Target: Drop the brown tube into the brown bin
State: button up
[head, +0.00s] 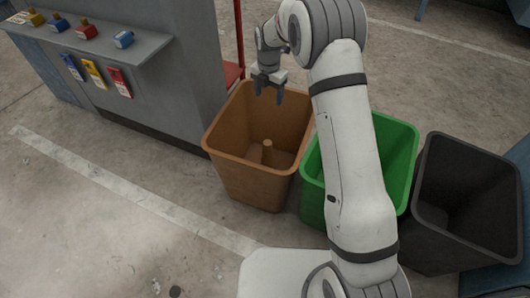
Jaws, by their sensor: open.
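The brown bin (248,179) stands on the floor in the middle of the head view, its open top facing up. The brown tube (267,150) is inside the bin, near its middle, and appears upright or slightly tilted. My gripper (268,98) is above the far part of the bin's opening, fingers pointing down. It is open and empty, apart from the tube. The tube's lower end is hard to make out against the bin's similar colour.
A green bin (398,150), partly hidden by my arm, and a dark grey bin (437,245) stand to the right. A grey counter (140,50) with several coloured items is at the upper left. Open floor with a pale line (110,180) lies at the left.

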notch_tip(320, 180, up, 7)
jog(key=p, duration=0.2)
jog(key=shift+f, duration=0.15)
